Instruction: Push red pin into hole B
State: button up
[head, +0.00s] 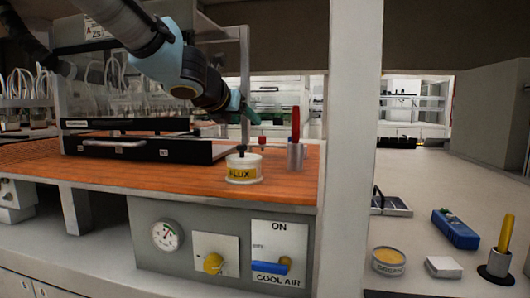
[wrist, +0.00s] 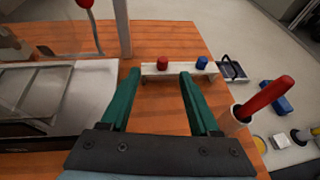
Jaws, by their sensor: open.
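A red pin (wrist: 163,62) stands upright in a narrow pale block (wrist: 178,71), seen in the wrist view. A blue pin (wrist: 202,62) stands in the same block to its right. I cannot read any hole letter, so I cannot tell which hole is B or how deep the red pin sits. My gripper (wrist: 160,75) has two dark green fingers, spread apart with nothing between them. In the wrist view the red pin lies just beyond the gap between the fingertips. In the head view my gripper (head: 248,113) hangs above the orange wooden top, and the red pin is not clear there.
A red-handled tool (head: 295,123) stands in a grey holder (head: 297,157) at the right of the wooden top (head: 290,187). A flux pot (head: 243,172) stands in front. A black-framed unit (head: 140,148) lies left. A white post (head: 350,150) rises right.

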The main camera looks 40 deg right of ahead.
aim_at(262, 137)
jog(key=shift+w+d+f+b, duration=0.1)
jog(key=shift+d+f+b, duration=0.15)
jog(key=shift+f, duration=0.2)
jog(key=shift+w+d+f+b, duration=0.15)
jog(key=shift+f+b, duration=0.1)
jog(key=shift+f, duration=0.15)
jog(key=x, duration=0.5)
jog(key=shift+s+d+r+b, duration=0.1)
jog(key=shift+d+b, duration=0.05)
jog(key=shift+b, duration=0.25)
jog(key=shift+s+b+x, duration=0.15)
jog(key=shift+x, duration=1.15)
jog(key=shift+s+b+x, duration=0.1)
jog(key=shift+b+x, duration=0.05)
jog(key=shift+x, duration=1.15)
jog(key=shift+d, duration=0.1)
jog(key=shift+c, duration=0.4)
grip_shut()
